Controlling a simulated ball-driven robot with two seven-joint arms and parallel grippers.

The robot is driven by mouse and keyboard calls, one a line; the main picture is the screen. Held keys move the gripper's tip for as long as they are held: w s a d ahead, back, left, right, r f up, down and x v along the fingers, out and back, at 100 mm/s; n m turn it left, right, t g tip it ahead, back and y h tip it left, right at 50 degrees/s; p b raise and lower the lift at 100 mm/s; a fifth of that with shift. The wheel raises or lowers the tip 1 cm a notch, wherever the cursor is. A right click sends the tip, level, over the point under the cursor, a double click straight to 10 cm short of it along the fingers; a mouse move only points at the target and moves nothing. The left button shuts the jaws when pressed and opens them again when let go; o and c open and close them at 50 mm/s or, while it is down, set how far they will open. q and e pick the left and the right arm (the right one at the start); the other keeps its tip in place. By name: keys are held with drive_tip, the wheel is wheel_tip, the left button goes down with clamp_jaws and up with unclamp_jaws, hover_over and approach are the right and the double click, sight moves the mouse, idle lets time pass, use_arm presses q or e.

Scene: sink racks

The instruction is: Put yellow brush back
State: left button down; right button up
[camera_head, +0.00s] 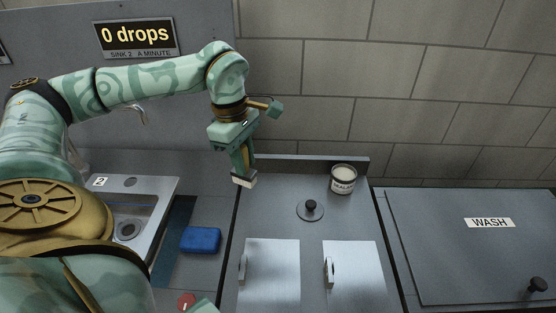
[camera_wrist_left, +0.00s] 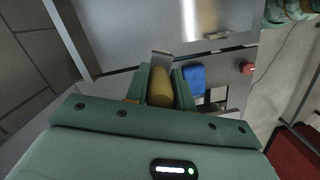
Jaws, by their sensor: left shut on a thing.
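My left gripper (camera_head: 242,172) points down above the back left part of the grey counter, in the head view. In the left wrist view my left gripper (camera_wrist_left: 160,90) is shut on the yellow brush (camera_wrist_left: 160,87), whose yellow body lies between the two green fingers. A pale grey end (camera_wrist_left: 161,59) sticks out past the fingertips. In the head view the fingers hide the yellow part, and a whitish end (camera_head: 243,182) shows below them. I cannot tell whether it touches the counter. My right gripper is not clearly in view.
A blue sponge (camera_head: 201,240) lies right of the sink (camera_head: 128,230). A labelled tub (camera_head: 343,179) and a lid with a black knob (camera_head: 311,208) stand to the right. Two pale panels with handles lie in front. The WASH lid (camera_head: 470,245) is far right.

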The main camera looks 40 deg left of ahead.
use_arm(q)
drive_tip(key=w+a+f+b, duration=0.1)
drive_tip(key=w+f, duration=0.3)
drive_tip(key=w+a+f+b, duration=0.1)
drive_tip(key=w+f+b, duration=0.1)
drive_tip(key=w+f, duration=0.2)
drive_tip(key=w+a+f+b, duration=0.1)
drive_tip(key=w+f+b, duration=0.1)
drive_tip(key=w+f, duration=0.3)
drive_tip(key=shift+w, duration=0.3)
drive_tip(key=shift+r, duration=0.1)
drive_tip(key=c, duration=1.2)
unclamp_jaws()
drive_tip(key=r+p, duration=0.1)
drive_tip(key=r, duration=0.3)
drive_tip(key=a+r+p, duration=0.1)
drive_tip(key=r, duration=0.3)
drive_tip(key=r+p, duration=0.2)
drive_tip(key=r, duration=0.2)
drive_tip(key=shift+s+a, duration=0.2)
drive_tip(key=shift+s, duration=0.1)
